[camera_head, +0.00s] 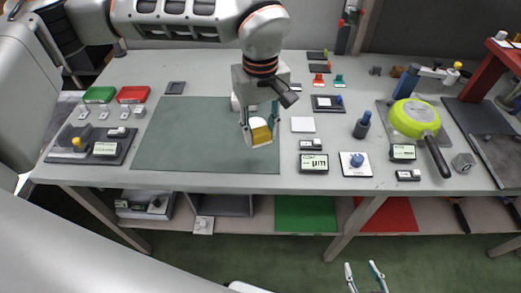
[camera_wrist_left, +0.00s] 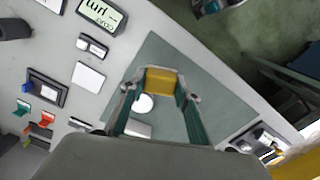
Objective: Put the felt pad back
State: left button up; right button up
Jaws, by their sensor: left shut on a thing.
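My left gripper (camera_head: 260,127) is above the grey-green mat (camera_head: 180,140), with its fingers pointing down. My right gripper (camera_head: 364,275) is open and empty at the bottom edge of the head view, in front of the table.
A white square (camera_head: 303,124) and several small displays lie right of the mat. A green pan (camera_head: 415,118) stands further right. A dark tray (camera_head: 90,145), a green box (camera_head: 99,94) and a red box (camera_head: 133,94) are on the left. The mat's left part is clear.

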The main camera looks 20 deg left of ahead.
aim_at(260, 159)
pick_arm(q)
jog(key=shift+f, duration=3.7)
jog(key=shift+f, duration=0.1)
jog(key=o, duration=1)
